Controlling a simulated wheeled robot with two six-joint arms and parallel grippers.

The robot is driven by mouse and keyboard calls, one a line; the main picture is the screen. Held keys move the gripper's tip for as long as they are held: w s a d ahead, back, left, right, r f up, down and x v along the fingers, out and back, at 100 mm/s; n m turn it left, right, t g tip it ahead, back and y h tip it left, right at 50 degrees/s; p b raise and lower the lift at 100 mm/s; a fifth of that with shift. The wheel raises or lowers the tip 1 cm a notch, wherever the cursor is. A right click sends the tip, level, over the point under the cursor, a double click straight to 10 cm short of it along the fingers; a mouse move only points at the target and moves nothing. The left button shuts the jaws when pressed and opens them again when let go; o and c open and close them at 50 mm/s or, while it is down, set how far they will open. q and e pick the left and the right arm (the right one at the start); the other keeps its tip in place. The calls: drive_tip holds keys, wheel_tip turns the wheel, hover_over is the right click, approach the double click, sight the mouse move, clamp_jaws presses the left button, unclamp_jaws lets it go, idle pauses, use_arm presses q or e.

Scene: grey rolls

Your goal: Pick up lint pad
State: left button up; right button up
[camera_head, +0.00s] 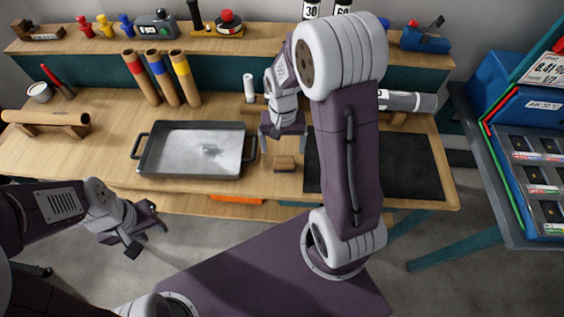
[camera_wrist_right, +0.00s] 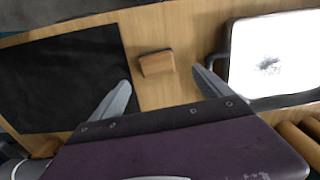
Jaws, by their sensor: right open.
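A small wooden-backed block, which looks like the lint pad (camera_head: 284,163), lies on the wooden bench between the metal tray and the black mat. It also shows in the right wrist view (camera_wrist_right: 157,64), just beyond the fingertips and roughly midway between them. My right gripper (camera_head: 286,150) is open and empty above the bench, close to the pad and apart from it. Its spread fingers show in the right wrist view (camera_wrist_right: 162,80). My left gripper (camera_head: 148,232) hangs over the floor in front of the bench, with its fingers apart and nothing between them.
The metal tray (camera_head: 152,164) with a dark smudge on its pale surface lies left of the pad. The black mat (camera_head: 405,165) lies to the right. Several coloured-band rolls (camera_head: 160,78) stand behind the tray. A blue display case (camera_head: 495,85) stands at far right.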

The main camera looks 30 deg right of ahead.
sight(284, 160)
drive_tip(key=f, duration=0.7)
drive_tip(key=shift+s+f+b, duration=0.3)
drive_tip(key=shift+s+b, duration=0.1)
drive_tip(key=shift+w+d+f, duration=0.1)
drive_tip(key=shift+f, duration=0.4)
drive_tip(key=shift+r, duration=0.1)
drive_tip(key=c, duration=1.5)
drive_tip(key=shift+r, duration=0.1)
drive_tip(key=shift+r, duration=0.35)
drive_tip(key=r, duration=0.2)
drive_tip(key=s+r, duration=0.1)
drive_tip(key=r, duration=0.1)
drive_tip(key=s+r, duration=0.2)
drive_tip(key=s, duration=0.1)
drive_tip(key=s+a+r, duration=0.1)
drive_tip(key=s+r, duration=0.1)
drive_tip(key=s, duration=0.2)
drive_tip(key=s+a+r, duration=0.1)
drive_tip(key=s+r, duration=0.1)
drive_tip(key=s, duration=0.1)
drive_tip(key=shift+s, duration=0.3)
